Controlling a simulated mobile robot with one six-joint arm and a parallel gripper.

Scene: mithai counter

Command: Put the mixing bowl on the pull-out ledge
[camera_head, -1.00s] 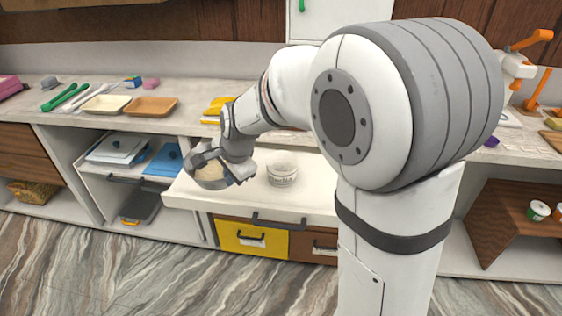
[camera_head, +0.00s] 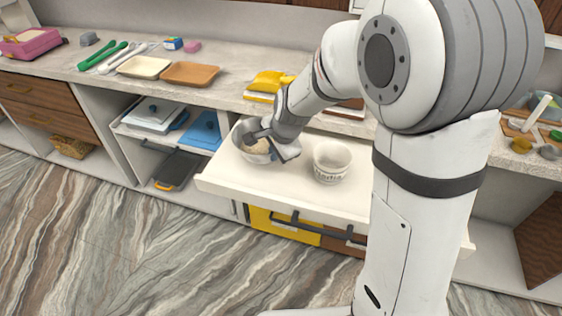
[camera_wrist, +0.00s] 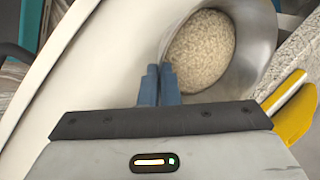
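The mixing bowl (camera_head: 241,134) is grey metal with pale grainy contents. It is over the left part of the white pull-out ledge (camera_head: 225,180); I cannot tell whether it touches the surface. My gripper (camera_head: 262,138) is at the bowl's rim. In the wrist view the two blue-grey fingers (camera_wrist: 160,70) are close together at the near wall of the bowl (camera_wrist: 255,45), with the rim seemingly pinched between them. The gripper hides the right part of the bowl in the head view.
A white tub with lettering (camera_head: 331,163) stands on the ledge, right of the bowl. Yellow items (camera_head: 270,82) lie on the counter behind. A cream tray (camera_head: 145,67) and a brown tray (camera_head: 190,74) are further left. The ledge's front left is clear.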

